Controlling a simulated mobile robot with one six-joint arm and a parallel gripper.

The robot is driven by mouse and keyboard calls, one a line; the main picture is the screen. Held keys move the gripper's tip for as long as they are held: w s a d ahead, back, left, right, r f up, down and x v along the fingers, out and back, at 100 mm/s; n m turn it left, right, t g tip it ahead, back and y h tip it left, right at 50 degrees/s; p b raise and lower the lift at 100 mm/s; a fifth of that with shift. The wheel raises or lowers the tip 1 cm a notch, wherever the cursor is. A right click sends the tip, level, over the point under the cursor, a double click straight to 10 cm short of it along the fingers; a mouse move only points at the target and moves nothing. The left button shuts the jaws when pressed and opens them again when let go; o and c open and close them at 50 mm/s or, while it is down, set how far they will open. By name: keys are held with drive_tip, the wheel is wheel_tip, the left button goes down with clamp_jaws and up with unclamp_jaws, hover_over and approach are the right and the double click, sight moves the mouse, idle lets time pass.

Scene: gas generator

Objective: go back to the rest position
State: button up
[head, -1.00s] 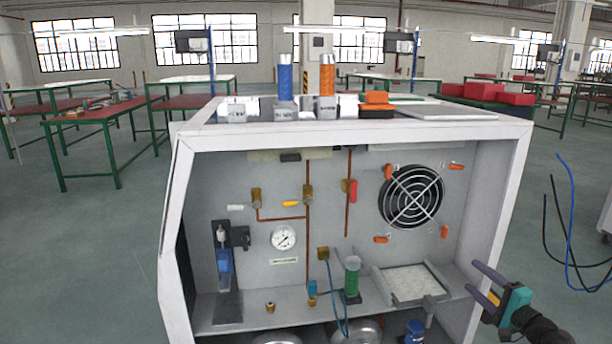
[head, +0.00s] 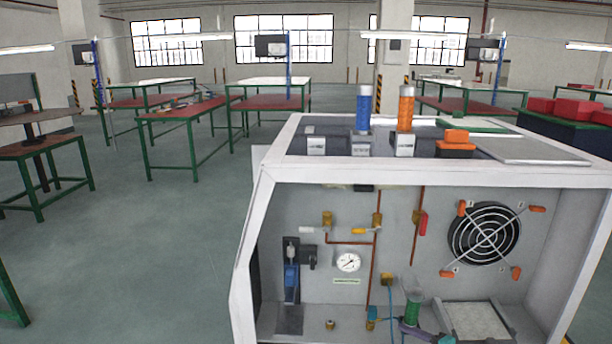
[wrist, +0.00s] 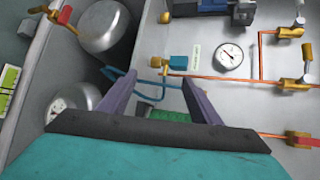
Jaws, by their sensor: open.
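My gripper (wrist: 157,82) is open, with two purple fingers spread apart in the wrist view. In the head view, part of my gripper (head: 424,332) shows at the bottom edge, in front of the generator's (head: 270,158) interior. A green cylinder (head: 413,308) stands just behind it there. In the wrist view the green cylinder (wrist: 168,114) shows between the fingers, partly hidden by my gripper. I cannot tell whether the fingers touch it. Most of the arm is out of the head view.
A gauge (head: 348,262), copper pipes, valves and a fan (head: 483,233) are on the back panel. A blue tube (wrist: 150,84) and metal tanks (wrist: 104,26) lie near the fingers. A blue cylinder (head: 363,108) and an orange cylinder (head: 405,108) stand on top. Floor to the left is open.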

drive_tip(key=s+a+f+n+g+p, duration=0.3)
drive_tip(key=s+a+f+g, duration=0.3)
drive_tip(key=a, duration=0.5)
drive_tip(key=s+a+f+n+g+p, duration=0.3)
drive_tip(key=s+a+f, duration=0.4)
drive_tip(key=a, duration=0.4)
drive_tip(key=s+a+f+n+g+h+p, duration=0.1)
drive_tip(key=s+a+f+n+g+p, duration=0.1)
drive_tip(key=s, duration=0.5)
drive_tip(key=s+a+f+n+g+h+p, duration=0.1)
drive_tip(key=s+a+f+g, duration=0.15)
drive_tip(key=s, duration=0.45)
drive_tip(key=s+d+f+n+g+h+p, duration=0.1)
drive_tip(key=s+d+f+n+g+h, duration=0.1)
drive_tip(key=s+d+h, duration=0.4)
drive_tip(key=s+d+n+g, duration=0.1)
drive_tip(key=s+d+n, duration=0.1)
drive_tip(key=s+d, duration=0.2)
drive_tip(key=shift+s+d, duration=0.25)
drive_tip(key=shift+d, duration=0.9)
drive_tip(key=shift+a+f+g, duration=0.1)
drive_tip(key=shift+g, duration=0.15)
drive_tip(key=c, duration=0.6)
drive_tip(key=shift+c, duration=0.4)
